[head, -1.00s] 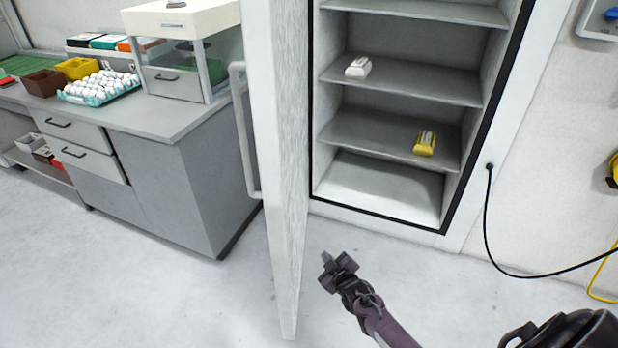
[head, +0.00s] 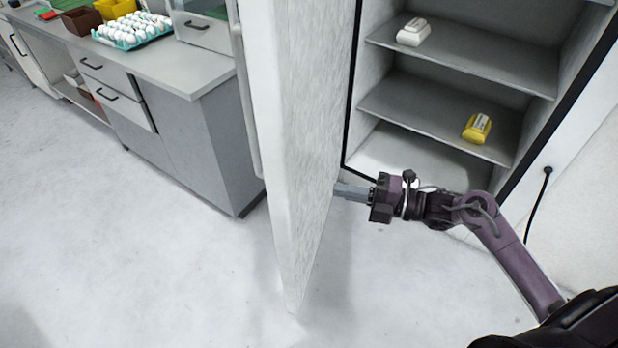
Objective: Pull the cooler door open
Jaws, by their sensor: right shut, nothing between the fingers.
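The white cooler door (head: 310,130) stands open, swung out edge-on toward me. Its long handle (head: 246,110) is on the left face of the door. The cooler's inside shows to the right, with grey shelves (head: 440,110). My right gripper (head: 345,191) is shut and empty, on the inner side of the door. Its fingertips are at the door's inner face; I cannot tell whether they touch it. My left gripper is not in view.
A white carton (head: 412,33) and a yellow carton (head: 477,128) lie on the cooler shelves. A grey counter (head: 190,75) with a tray of eggs (head: 118,44) stands left of the door. The floor (head: 150,270) in front is clear. A black cable (head: 537,205) hangs at the right.

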